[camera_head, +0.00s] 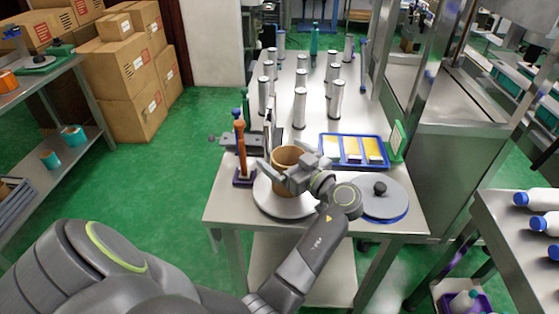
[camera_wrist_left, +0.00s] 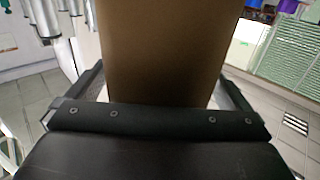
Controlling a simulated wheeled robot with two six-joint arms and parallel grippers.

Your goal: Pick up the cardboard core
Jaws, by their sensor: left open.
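The cardboard core (camera_head: 286,154) is a brown open-topped tube. It stands upright on a round light-grey plate (camera_head: 275,208) near the front of the metal table. My left gripper (camera_head: 290,170) is at the core, with its jaws open and one finger on each side of it. In the left wrist view the core (camera_wrist_left: 165,50) fills the middle, between the two fingers. Whether either finger touches it cannot be told. The core's lower part is partly hidden by the gripper in the head view. My right gripper is not in view.
An orange-handled tool (camera_head: 239,145) stands upright left of the core. A blue tray (camera_head: 336,147) with yellow compartments lies behind right. A grey disc with a black knob (camera_head: 380,189) lies at right. Several silver cylinders (camera_head: 300,107) stand farther back.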

